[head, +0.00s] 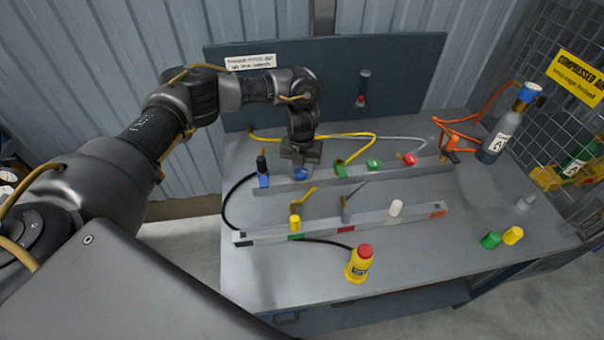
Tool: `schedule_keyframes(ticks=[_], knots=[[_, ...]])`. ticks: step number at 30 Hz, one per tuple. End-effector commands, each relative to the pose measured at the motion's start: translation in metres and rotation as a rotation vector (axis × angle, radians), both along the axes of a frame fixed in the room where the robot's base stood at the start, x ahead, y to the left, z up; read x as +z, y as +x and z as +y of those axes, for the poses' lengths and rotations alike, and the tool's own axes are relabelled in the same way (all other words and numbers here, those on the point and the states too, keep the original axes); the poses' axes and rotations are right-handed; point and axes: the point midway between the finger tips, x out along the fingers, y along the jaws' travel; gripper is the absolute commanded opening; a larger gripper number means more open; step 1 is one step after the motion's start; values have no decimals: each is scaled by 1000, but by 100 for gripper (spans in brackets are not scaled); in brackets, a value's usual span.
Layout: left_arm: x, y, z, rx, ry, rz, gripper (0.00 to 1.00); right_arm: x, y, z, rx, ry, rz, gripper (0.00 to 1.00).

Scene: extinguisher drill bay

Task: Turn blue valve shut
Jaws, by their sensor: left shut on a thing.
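The blue valve (300,174) is a round blue knob on the rear grey rail (325,182). My left gripper (300,163) points straight down from above and is shut on the blue valve. The gripper hides the knob's top, so I cannot tell how far it is turned. My right gripper is not in view.
Along the rear rail stand a blue fitting (263,172), a green knob (373,164) and a red knob (409,158). The front rail (270,236) carries several valves. A gas cylinder (499,135) stands at the right.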

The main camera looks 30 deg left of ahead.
Motion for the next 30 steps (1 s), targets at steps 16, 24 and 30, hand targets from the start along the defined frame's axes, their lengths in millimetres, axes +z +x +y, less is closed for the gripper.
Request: schedule_keyframes(ticks=[16, 24, 30], knots=[[-1, 1, 2, -516, 1, -4, 14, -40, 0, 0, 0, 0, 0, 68], [0, 2, 3, -738, 1, -4, 14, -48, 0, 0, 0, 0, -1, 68], [1, 2, 3, -853, 1, -4, 14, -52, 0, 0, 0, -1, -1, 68]])
